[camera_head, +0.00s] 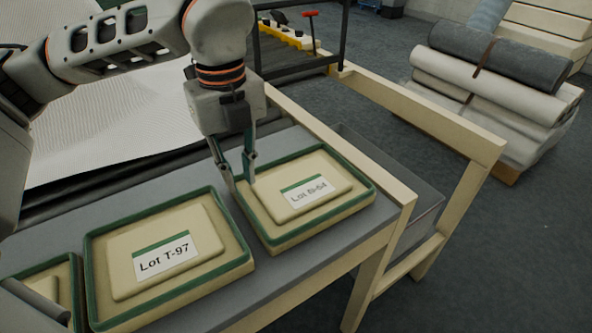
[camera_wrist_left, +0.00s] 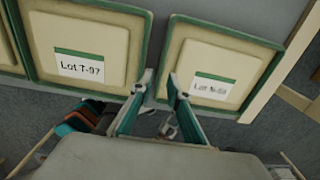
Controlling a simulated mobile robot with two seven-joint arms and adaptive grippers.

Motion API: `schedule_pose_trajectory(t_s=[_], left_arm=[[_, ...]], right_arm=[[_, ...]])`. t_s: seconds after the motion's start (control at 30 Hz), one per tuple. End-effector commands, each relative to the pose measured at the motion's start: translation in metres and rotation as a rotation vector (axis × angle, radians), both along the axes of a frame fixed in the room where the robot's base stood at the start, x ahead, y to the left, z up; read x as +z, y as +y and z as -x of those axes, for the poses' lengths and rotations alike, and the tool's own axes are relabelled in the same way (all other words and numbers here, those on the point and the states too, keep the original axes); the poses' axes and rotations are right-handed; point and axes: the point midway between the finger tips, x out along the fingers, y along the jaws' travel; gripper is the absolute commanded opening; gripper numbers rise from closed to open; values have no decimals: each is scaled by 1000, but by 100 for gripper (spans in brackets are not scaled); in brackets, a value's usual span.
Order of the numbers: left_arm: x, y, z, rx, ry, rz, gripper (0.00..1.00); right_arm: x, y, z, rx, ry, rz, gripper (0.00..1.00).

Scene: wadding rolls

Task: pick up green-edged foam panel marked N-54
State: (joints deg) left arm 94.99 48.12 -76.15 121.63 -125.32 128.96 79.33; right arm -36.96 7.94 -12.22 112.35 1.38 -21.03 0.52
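The foam panel N-54 (camera_head: 345,207) lies flat on the grey bench top near its right end. It is cream with a green edge, and its white label has a green band. The panel also shows in the left wrist view (camera_wrist_left: 238,62). My left gripper (camera_head: 240,182) points down at its left rim, fingers apart. One finger is on the outer side of the rim and the other on the inner side. The left wrist view shows the open fingertips (camera_wrist_left: 158,82) at this edge; whether they touch it I cannot tell. My right gripper is not in view.
A similar panel marked T-97 (camera_head: 222,238) lies close on the left, with a narrow gap. Another green-edged panel (camera_head: 67,268) is partly visible at bottom left. White wadding (camera_head: 110,135) lies behind. A wooden rail (camera_head: 325,150) runs beyond N-54. Rolls (camera_head: 490,85) are stacked at back right.

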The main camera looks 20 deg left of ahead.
Motion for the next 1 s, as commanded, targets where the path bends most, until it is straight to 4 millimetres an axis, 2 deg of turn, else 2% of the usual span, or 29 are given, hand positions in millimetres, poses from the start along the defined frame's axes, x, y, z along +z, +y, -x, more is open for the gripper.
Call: schedule_pose_trajectory(t_s=[0.17,0.47,0.73,1.0], left_arm=[[-5,0,0,-1,1,0,17],[-34,-3,1,-2,3,0,17],[-70,-8,4,-2,3,0,17],[-78,-8,3,-1,0,0,17]], right_arm=[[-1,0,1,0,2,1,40],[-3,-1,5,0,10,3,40],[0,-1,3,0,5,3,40],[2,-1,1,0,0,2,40]])
